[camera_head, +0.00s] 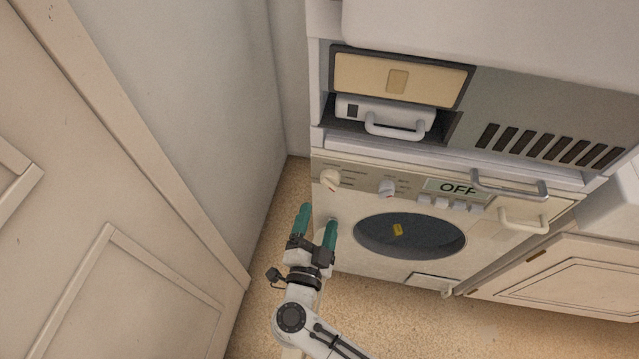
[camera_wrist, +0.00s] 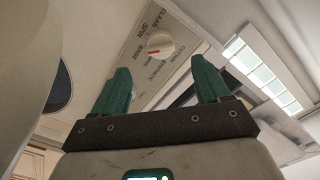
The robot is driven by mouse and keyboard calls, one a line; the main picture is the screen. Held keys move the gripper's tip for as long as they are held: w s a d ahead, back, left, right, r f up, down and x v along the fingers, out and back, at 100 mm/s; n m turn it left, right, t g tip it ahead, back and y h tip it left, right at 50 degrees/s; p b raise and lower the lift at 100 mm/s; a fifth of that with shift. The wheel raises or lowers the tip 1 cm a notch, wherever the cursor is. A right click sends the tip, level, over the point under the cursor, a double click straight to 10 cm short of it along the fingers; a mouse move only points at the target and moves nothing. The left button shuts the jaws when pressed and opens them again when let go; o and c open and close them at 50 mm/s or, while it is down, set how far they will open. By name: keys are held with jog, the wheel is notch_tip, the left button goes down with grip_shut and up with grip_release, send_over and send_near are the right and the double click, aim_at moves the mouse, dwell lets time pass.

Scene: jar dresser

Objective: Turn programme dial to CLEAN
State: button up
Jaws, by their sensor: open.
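The programme dial (camera_head: 330,180) is a round white knob at the left end of the washing machine's control panel. In the wrist view the dial (camera_wrist: 160,45) shows a red pointer mark, with CLEAN, SPIN and other programme words printed around it. The red mark appears to lie on the knob's lower left, away from the word CLEAN. My gripper (camera_head: 318,216) is open and empty, with two green fingers below the dial in the head view. In the wrist view the dial shows between and beyond the fingertips (camera_wrist: 160,70), apart from them.
A second white knob (camera_head: 387,189) sits right of the dial. The display (camera_head: 457,188) reads OFF, with several buttons below it. The round door window (camera_head: 410,236) holds something yellow. A grey wall (camera_head: 215,90) stands close on the left; handles (camera_head: 523,221) stick out at right.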

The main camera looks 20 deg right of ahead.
aim_at(330, 181)
jog(key=x, duration=0.9)
jog(key=shift+w+d, duration=0.15)
jog(key=shift+w, duration=0.05)
jog(key=shift+c, duration=0.3)
jog(key=c, duration=0.9)
